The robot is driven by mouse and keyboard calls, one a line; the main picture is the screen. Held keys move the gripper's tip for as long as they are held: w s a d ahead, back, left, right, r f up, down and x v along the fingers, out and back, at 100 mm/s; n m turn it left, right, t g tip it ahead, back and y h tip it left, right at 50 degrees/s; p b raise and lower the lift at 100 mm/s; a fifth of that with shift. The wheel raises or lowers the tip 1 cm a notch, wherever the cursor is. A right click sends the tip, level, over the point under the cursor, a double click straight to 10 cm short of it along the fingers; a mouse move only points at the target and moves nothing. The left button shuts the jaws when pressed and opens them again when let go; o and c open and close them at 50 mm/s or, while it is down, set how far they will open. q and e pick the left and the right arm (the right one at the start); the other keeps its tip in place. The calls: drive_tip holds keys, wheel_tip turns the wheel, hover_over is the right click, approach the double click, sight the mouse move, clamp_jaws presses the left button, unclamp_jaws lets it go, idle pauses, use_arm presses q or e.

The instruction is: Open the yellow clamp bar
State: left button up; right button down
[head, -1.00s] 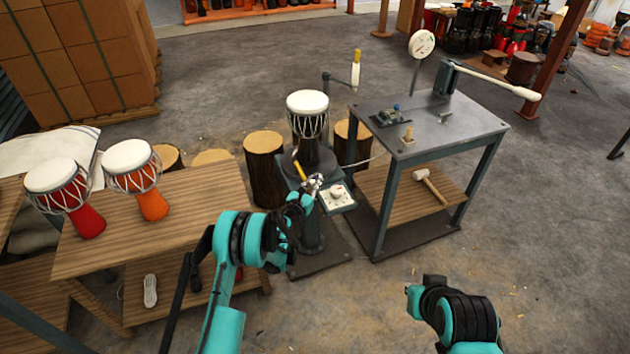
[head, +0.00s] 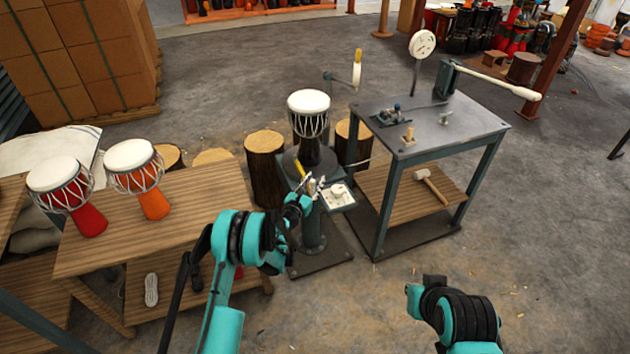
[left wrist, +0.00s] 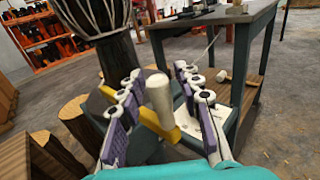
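The yellow clamp bar (head: 300,169) is on the dark stand below the drum with the white head (head: 308,116). In the left wrist view the yellow bar (left wrist: 168,132) has a pale rounded knob (left wrist: 159,98) standing up from it. My left gripper (head: 315,187) is at the bar. In the left wrist view its purple-and-white fingers (left wrist: 163,104) are spread on either side of the knob, with a gap on each side. The fingers hide part of the bar. Only part of my right arm shows; its gripper is out of view.
A metal table (head: 440,128) stands right of the stand, with a mallet (head: 432,186) on its lower shelf. A white panel (head: 338,195) sits beside the bar. A wooden bench (head: 190,215) with two drums is at left. Log stumps (head: 265,170) stand behind.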

use_arm(q)
drive_tip(key=v, duration=0.6)
drive_tip(key=shift+s+a, duration=0.15)
drive_tip(key=shift+s, duration=0.25)
drive_tip(key=shift+r, duration=0.1)
drive_tip(key=a+r+n+t+y, duration=0.1)
drive_tip(key=a+r+n+y, duration=0.2)
drive_tip(key=r+n, duration=0.4)
drive_tip(key=a+r+n+y, duration=0.2)
drive_tip(key=a+r+n, duration=0.2)
drive_tip(key=r, duration=0.5)
drive_tip(key=s+a+r+n+g+y, duration=0.2)
drive_tip(key=s+a+r+n+y, duration=0.3)
drive_tip(key=s+r+n, duration=0.55)
drive_tip(key=s+d+f+n+g+h, duration=0.1)
drive_tip(key=s+f+n+g, duration=0.2)
drive_tip(key=s+n, duration=0.3)
drive_tip(key=s+d+f+n+g+h, duration=0.1)
drive_tip(key=s+f+n+g, duration=0.2)
drive_tip(key=s, duration=1.1)
drive_tip(key=s+d+f+n+g+h, duration=0.1)
drive_tip(key=s+f+n+g, duration=0.2)
drive_tip(key=s+n, duration=0.6)
drive_tip(key=shift+s+d+f+h, duration=0.4)
drive_tip(key=shift+s+f, duration=0.5)
drive_tip(key=shift+s, duration=0.2)
